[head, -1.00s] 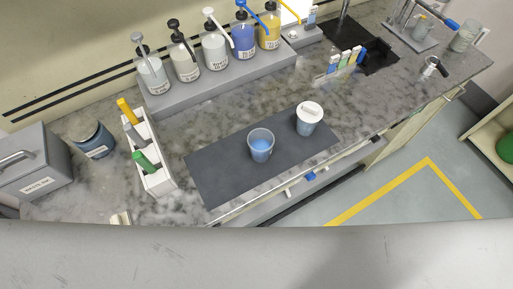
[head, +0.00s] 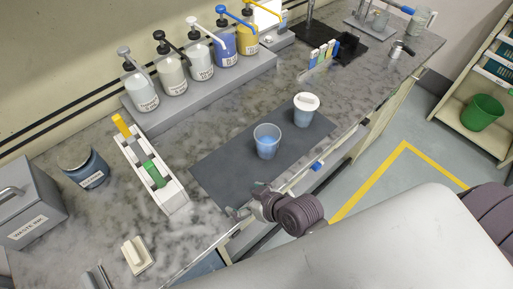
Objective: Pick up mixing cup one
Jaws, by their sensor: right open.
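Two clear cups stand upright on the dark grey mat (head: 215,175). One open cup (head: 266,142) has blue liquid in its bottom; a second cup (head: 305,110) with a white lid stands behind it to the right. I see no label telling which is mixing cup one. My right gripper (head: 240,212) is at the mat's front edge, below and left of the open cup. It is open, empty and apart from both cups. My left gripper is not in view.
Pump bottles (head: 200,62) stand on a grey riser (head: 205,88) at the back. A white rack (head: 170,192) with coloured tools is left of the mat. A blue jar (head: 84,168) and grey waste box (head: 30,205) are farther left. The mat around the cups is clear.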

